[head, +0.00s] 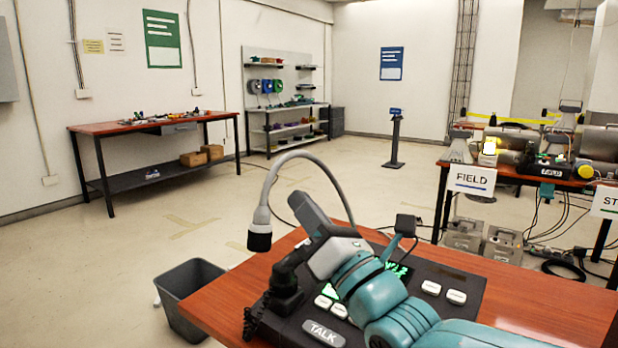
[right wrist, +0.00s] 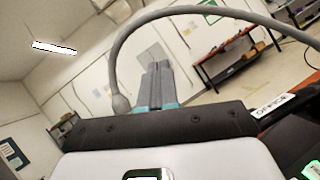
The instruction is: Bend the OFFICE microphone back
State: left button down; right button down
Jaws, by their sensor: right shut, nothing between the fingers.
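The OFFICE microphone is a grey gooseneck (head: 283,165) that rises behind my right gripper, arcs over to the left and ends in a black-tipped head (head: 259,240) hanging down near the desk's left edge. Its foot is hidden. My right gripper (head: 287,268) is in front of the neck, above the dark console (head: 455,283) with its TALK key. In the right wrist view, the closed fingers (right wrist: 158,72) hold nothing. The neck (right wrist: 215,11) arches over them, and the microphone head (right wrist: 121,103) shows just left of them, apart in the picture. The OFFICE sign (right wrist: 273,104) is at right.
The red-brown desk (head: 225,300) carries the console. A grey bin (head: 190,290) stands at its left. Another table with a FIELD sign (head: 471,180) and equipment is at the right. A workbench (head: 150,125) is along the left wall. The floor between is mostly clear.

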pick_arm(q)
jog(key=shift+r+p, duration=0.3)
jog(key=shift+r, duration=0.15)
pick_arm(e)
jog(key=r, duration=0.1)
jog(key=w+r, duration=0.1)
jog(key=r, duration=0.1)
jog(key=shift+w+d+r, duration=0.15)
jog(key=shift+w+d, duration=0.1)
jog(key=shift+w+r, duration=0.1)
